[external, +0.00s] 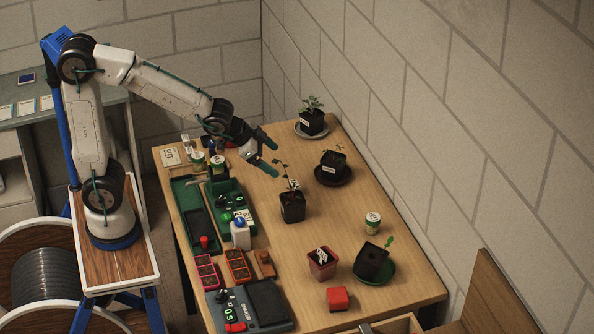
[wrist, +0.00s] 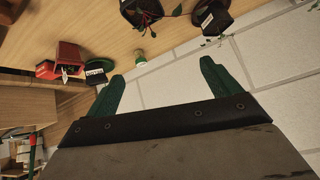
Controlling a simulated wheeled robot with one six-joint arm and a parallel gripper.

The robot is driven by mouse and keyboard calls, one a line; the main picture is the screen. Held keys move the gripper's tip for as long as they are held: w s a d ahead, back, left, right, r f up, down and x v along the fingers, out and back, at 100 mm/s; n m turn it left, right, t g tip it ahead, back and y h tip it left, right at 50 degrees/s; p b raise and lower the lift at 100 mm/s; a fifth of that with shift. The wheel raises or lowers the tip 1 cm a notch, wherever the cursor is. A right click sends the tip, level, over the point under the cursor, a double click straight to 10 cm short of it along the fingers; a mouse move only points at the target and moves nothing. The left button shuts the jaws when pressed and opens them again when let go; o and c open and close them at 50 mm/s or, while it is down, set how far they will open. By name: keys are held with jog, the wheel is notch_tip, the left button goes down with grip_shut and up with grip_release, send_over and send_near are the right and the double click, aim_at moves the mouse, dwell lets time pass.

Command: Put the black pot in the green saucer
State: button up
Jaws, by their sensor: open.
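Several black pots with seedlings stand on the table. One black pot (external: 371,262) is at the front right, over the green saucer (external: 388,275); it looks tilted and off centre, and I cannot tell if it sits flat. Another black pot (external: 292,207) stands on bare wood mid-table. A third black pot (external: 331,165) is on a dark saucer, and a fourth (external: 312,124) is on a grey saucer at the back. My gripper (external: 275,161) is open and empty above the table's back left part. Its green fingers (wrist: 160,75) show apart in the wrist view.
A dark red pot (external: 322,265), a red block (external: 337,299) and a small can (external: 372,222) stand near the front right. Green trays (external: 193,215) and a shaker device (external: 260,305) line the left side. A wall (external: 440,150) bounds the right.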

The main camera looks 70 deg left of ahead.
jog(key=s+a+r+n+g, duration=0.1)
jog(key=s+a, duration=0.4)
jog(key=s, duration=1)
jog(key=s+a+r+n+g+y, duration=0.1)
jog(key=s+a+g, duration=0.4)
jog(key=s, duration=1)
jog(key=shift+s+n+g, duration=0.15)
jog(key=shift+n+g, duration=0.45)
jog(key=shift+n, duration=0.3)
